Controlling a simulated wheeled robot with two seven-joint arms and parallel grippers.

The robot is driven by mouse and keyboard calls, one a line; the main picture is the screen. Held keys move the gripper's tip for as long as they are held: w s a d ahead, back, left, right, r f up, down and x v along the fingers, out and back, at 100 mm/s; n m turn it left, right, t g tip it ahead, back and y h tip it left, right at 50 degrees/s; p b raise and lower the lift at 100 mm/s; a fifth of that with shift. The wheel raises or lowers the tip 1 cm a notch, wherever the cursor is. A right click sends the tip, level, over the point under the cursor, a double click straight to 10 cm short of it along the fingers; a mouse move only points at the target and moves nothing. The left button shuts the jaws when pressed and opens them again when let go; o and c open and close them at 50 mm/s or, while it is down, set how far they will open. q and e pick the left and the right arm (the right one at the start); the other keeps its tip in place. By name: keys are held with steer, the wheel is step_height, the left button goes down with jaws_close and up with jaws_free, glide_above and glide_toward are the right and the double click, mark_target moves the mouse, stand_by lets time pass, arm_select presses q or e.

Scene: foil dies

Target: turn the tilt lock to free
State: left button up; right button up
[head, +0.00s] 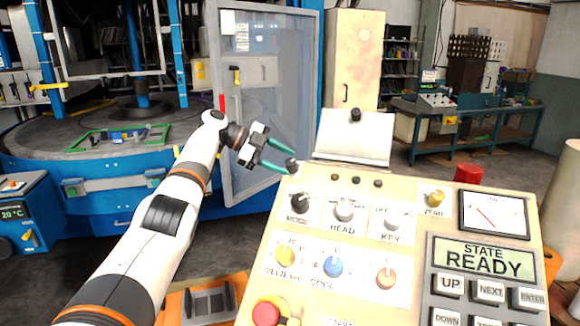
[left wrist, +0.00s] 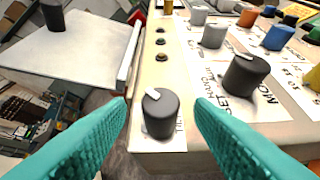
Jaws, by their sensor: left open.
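A small dark knob (head: 291,164) sits at the upper left corner of the cream control panel (head: 310,180). No readable label shows beside it, so I cannot confirm that it is the tilt lock. In the left wrist view the same dark grey knob (left wrist: 160,117) stands on a white label plate, with a white mark on its top toward the upper left. My left gripper (head: 288,157) is open, its teal fingers to either side of the knob. In the wrist view a gap shows between each finger and the knob. My right gripper is not in view.
A tilted white plate (head: 355,138) with a black knob stands behind the panel. A red button (head: 266,313) is at the near left.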

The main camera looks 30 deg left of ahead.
arm_select(q)
steer(key=v, duration=0.9)
